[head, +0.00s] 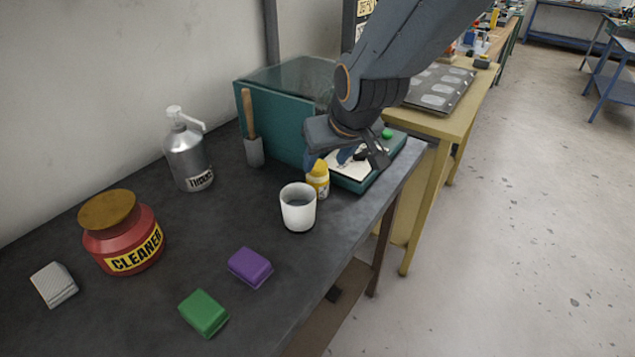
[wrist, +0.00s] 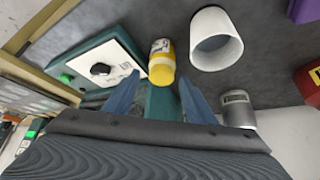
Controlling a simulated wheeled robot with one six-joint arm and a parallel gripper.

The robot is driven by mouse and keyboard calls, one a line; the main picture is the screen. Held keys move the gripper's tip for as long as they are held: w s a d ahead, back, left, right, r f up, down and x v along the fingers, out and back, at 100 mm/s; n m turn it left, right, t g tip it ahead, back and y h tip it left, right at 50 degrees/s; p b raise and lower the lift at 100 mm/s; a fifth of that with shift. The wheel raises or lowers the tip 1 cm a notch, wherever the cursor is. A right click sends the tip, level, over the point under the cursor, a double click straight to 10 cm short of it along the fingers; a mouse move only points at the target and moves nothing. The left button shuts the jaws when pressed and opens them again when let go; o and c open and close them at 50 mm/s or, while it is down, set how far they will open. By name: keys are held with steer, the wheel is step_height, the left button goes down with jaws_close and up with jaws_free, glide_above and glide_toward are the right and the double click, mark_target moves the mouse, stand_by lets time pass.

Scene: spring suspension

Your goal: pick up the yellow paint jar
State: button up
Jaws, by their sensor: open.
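The yellow paint jar (head: 318,177) stands on the dark workbench, just behind the white cup and in front of the teal machine. It has a pale label, and its upper part is close under my gripper. In the wrist view the jar (wrist: 162,62) lies ahead of the gap between my two blue fingers. My gripper (wrist: 160,85) is open and empty, with one finger on each side of the line to the jar. In the head view my gripper (head: 338,160) is just above and beside the jar, partly hidden by its own wrist.
A white cup (head: 298,209) stands close to the jar. The teal machine (head: 285,125) is behind. A silver thinner can (head: 187,155), red cleaner pot (head: 123,235), purple block (head: 250,267) and green block (head: 204,313) are on the workbench (head: 150,325). Its right edge is near.

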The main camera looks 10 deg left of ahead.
mark_target(320, 167)
steer(key=shift+x, duration=3.8)
steer(key=shift+a, duration=0.15)
steer(key=c, duration=1)
steer(key=shift+r, duration=0.15)
